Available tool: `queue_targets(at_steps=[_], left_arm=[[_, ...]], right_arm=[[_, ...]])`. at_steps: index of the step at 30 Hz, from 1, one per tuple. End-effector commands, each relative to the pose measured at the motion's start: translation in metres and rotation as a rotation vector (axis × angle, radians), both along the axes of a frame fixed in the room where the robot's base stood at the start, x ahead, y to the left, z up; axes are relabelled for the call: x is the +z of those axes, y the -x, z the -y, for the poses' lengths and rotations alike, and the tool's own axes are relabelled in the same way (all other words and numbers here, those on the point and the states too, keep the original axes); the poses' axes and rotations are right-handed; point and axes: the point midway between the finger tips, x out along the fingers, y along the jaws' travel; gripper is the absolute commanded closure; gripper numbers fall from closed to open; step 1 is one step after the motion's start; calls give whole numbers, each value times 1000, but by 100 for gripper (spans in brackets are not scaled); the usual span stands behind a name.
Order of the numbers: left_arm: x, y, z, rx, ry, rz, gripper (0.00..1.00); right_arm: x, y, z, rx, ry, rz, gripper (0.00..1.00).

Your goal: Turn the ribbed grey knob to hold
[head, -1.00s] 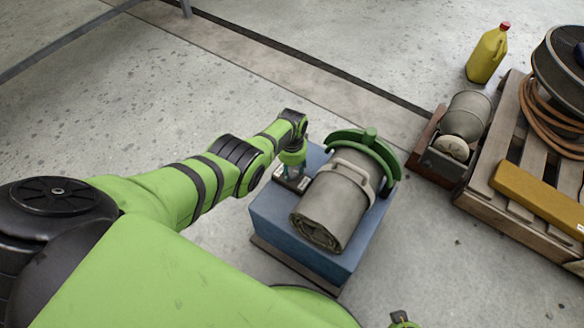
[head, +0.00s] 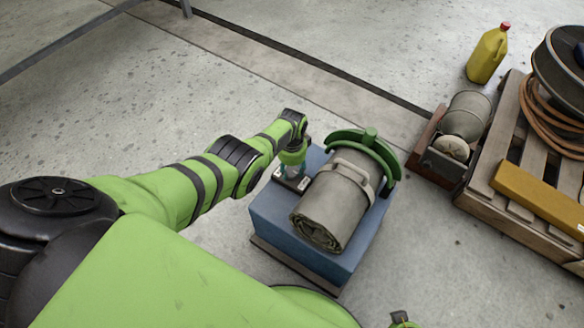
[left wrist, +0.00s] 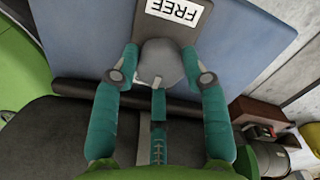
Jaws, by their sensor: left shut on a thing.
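The ribbed grey knob (left wrist: 160,62) stands on a small dark plate (left wrist: 187,30) with a white label reading FREE, upside down in the left wrist view. My left gripper (left wrist: 160,68) is shut on the knob, one teal finger on each side. In the head view my left gripper (head: 293,167) points down onto the plate on the blue stand (head: 275,214), left of a grey sheet roll (head: 335,195). Two white labels show on the plate there, too small to read. The fingers hide the knob in that view.
A green curved bar (head: 372,142) and a pale strap cross the roll beside my gripper. A second roll (head: 467,115) sits on a brown-red stand at the right, near a wooden pallet (head: 475,205) and a yellow jug (head: 488,54).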

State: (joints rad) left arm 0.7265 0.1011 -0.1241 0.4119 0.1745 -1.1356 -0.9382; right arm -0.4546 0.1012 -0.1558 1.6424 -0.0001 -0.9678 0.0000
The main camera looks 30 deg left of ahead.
Motion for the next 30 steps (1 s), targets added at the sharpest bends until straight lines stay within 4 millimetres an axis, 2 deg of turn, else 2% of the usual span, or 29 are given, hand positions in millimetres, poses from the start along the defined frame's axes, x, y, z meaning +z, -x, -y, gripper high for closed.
queue_targets(at_steps=[2,3,4,19,26,30], left_arm=[[-2,2,0,-3,-1,-5,88],[-2,2,0,-3,-1,-5,39],[-2,2,0,-3,-1,-5,31],[3,0,0,0,0,0,31],[21,-1,-1,-1,0,2,31],[37,-1,-1,-1,-2,4,31]], right_arm=[[0,0,0,0,0,0,100],[0,0,0,0,0,0,100],[0,0,0,0,0,0,100],[0,-1,0,1,1,1,100],[0,0,0,1,1,1,100],[0,0,0,1,0,1,100]])
